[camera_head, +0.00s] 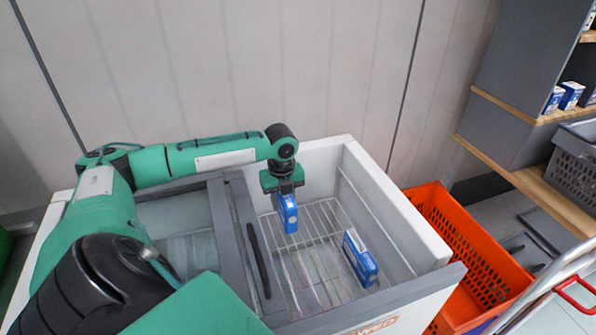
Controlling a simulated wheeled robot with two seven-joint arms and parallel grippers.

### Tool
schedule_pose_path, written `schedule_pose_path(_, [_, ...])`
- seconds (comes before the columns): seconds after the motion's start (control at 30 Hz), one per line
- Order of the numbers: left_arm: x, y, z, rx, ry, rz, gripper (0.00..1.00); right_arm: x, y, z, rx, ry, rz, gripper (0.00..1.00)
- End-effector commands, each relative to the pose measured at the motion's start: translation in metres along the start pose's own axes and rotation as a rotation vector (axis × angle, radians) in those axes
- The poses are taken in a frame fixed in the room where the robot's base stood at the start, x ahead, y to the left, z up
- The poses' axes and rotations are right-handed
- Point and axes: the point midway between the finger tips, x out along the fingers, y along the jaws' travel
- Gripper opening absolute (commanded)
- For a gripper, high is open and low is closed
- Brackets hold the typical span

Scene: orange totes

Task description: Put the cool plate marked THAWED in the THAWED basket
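A blue box-like plate (288,213) hangs upright under my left gripper (285,190), inside the open white chest (345,143). The gripper's fingers appear to be closed on its upper end. A second blue plate (360,258) with a white side stands on the wire rack at the right of the chest. No THAWED mark is readable on either plate. An orange basket (418,195) with perforated walls stands to the right of the chest; no label is readable on it. My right gripper is not in view.
The chest's walls surround the held plate, and a grey divider (232,235) lies to its left. A grey crate (572,165) and small blue-white boxes (571,95) sit on shelves at right. A metal rail (550,285) with a red handle crosses the lower right.

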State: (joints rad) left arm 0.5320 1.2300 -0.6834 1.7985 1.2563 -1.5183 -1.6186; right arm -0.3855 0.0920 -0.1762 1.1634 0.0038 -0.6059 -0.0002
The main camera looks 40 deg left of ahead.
Motion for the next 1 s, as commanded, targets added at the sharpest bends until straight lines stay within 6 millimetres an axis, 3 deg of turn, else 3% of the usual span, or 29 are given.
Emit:
schedule_pose_path(0.3, [0.083, 0.001, -0.002, -0.001, 0.004, 0.003, 0.0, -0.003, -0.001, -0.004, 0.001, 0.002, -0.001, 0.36])
schedule_pose_path(0.5, [0.125, 0.0, -0.002, -0.002, 0.002, 0.002, 0.0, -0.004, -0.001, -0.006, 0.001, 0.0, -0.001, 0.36])
schedule_pose_path(0.77, [0.144, 0.0, -0.001, -0.001, 0.001, 0.0, 0.0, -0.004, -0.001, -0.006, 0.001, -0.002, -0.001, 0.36])
schedule_pose_path(1.0, [0.177, 0.0, -0.002, -0.002, 0.002, 0.001, 0.0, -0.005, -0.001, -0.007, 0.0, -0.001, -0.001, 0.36])
